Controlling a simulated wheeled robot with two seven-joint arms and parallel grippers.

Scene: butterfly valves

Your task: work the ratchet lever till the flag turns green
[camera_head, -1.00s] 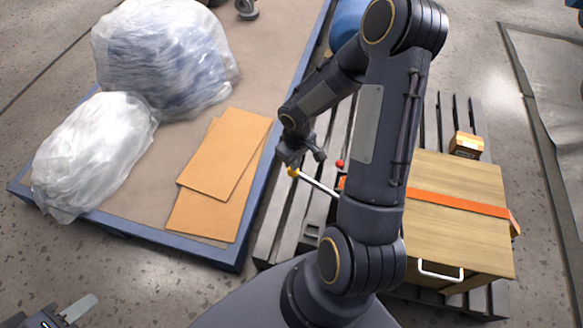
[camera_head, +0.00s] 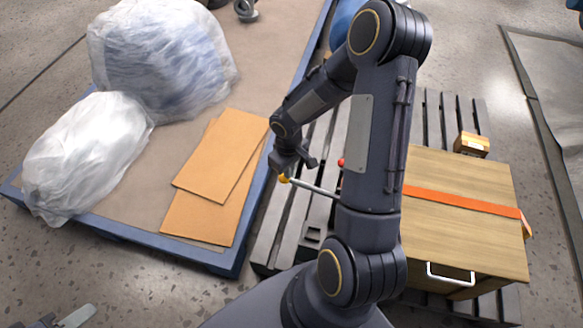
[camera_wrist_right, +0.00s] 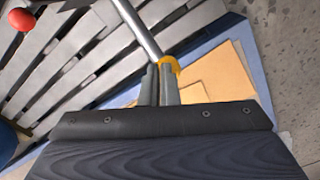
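The ratchet lever (camera_head: 315,189) is a silver rod with a yellow end, above the slatted pallet. Its base is hidden behind my right arm. My right gripper (camera_head: 284,174) is at the yellow end. In the right wrist view its two fingers (camera_wrist_right: 160,68) are close together, touching or nearly touching the yellow end (camera_wrist_right: 172,66); the yellow shows beyond and right of the fingertips, not clearly between them. A red ball-like piece (camera_head: 341,163) shows just left of my arm, and in the wrist view (camera_wrist_right: 22,19); I cannot tell if it is the flag. My left gripper (camera_head: 72,318) is cut off at the lower left.
A strapped wooden crate (camera_head: 460,225) and a small carton (camera_head: 471,144) are on the grey pallet (camera_head: 268,238) at right. A blue-edged platform (camera_head: 207,257) at left carries cardboard sheets (camera_head: 215,170) and plastic-wrapped bundles (camera_head: 160,50). A blue rounded object (camera_head: 345,18) is behind my arm.

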